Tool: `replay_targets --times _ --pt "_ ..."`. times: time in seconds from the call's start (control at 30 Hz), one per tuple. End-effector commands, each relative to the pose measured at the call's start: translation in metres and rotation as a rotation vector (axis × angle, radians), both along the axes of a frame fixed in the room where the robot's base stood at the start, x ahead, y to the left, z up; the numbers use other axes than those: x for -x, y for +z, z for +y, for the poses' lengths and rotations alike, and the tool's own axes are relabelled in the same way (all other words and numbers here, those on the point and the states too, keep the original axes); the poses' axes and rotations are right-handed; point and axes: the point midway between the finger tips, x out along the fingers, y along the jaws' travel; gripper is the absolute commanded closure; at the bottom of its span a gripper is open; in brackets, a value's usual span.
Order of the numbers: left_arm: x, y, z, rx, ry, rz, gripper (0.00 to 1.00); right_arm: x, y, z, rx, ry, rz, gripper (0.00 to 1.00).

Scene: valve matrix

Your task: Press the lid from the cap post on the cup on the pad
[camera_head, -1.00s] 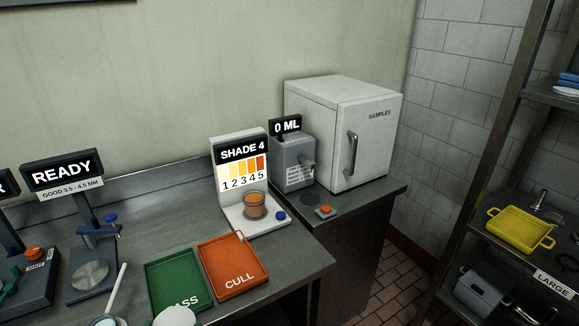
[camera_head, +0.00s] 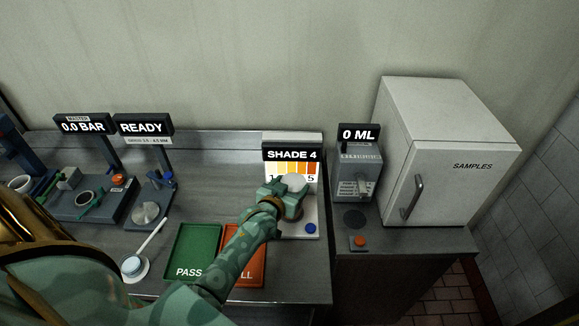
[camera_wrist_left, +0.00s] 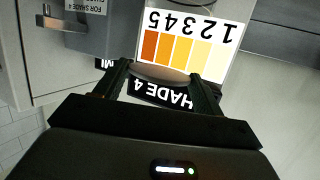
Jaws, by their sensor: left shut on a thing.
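My left gripper (camera_head: 290,196) is in front of the shade card, above the white pad (camera_head: 301,229). It is shut on a pale round lid (camera_head: 294,182), which shows above the fingers in the head view. In the left wrist view the lid (camera_wrist_left: 160,73) is a thin grey disc seen edge-on between the two fingers (camera_wrist_left: 161,85). The cup on the pad is hidden behind my gripper and arm, so I cannot tell whether the lid touches it. I cannot make out the cap post. My right gripper is not in view.
A blue button (camera_head: 310,228) is at the pad's front right. The green PASS tray (camera_head: 192,246) and red CULL tray (camera_head: 252,268) lie in front. The dispenser (camera_head: 359,176) and SAMPLES cabinet (camera_head: 447,165) stand to the right. A dish with a stick (camera_head: 134,267) is at left.

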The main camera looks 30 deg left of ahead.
Motion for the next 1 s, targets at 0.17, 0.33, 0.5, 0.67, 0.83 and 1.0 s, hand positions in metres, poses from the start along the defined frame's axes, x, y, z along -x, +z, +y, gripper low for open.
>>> replay_targets --times 0.17,0.33,0.5,0.67,0.83,1.0 --pt "-0.006 -0.002 0.007 0.007 0.015 0.001 0.52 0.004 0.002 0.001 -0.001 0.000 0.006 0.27" --pt "-0.005 -0.012 0.007 0.007 0.013 0.002 0.52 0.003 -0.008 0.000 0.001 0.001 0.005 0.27" --pt "-0.005 -0.027 0.007 0.007 0.013 0.003 0.52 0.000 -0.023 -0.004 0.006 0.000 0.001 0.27" --pt "-0.005 -0.041 0.006 0.006 0.013 0.003 0.52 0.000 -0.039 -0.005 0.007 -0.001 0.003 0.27" --pt "-0.005 -0.054 0.006 0.006 0.012 0.004 0.52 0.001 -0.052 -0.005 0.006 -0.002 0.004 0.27" --pt "-0.005 -0.063 0.006 0.006 0.012 0.003 0.52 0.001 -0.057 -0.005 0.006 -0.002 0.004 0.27"
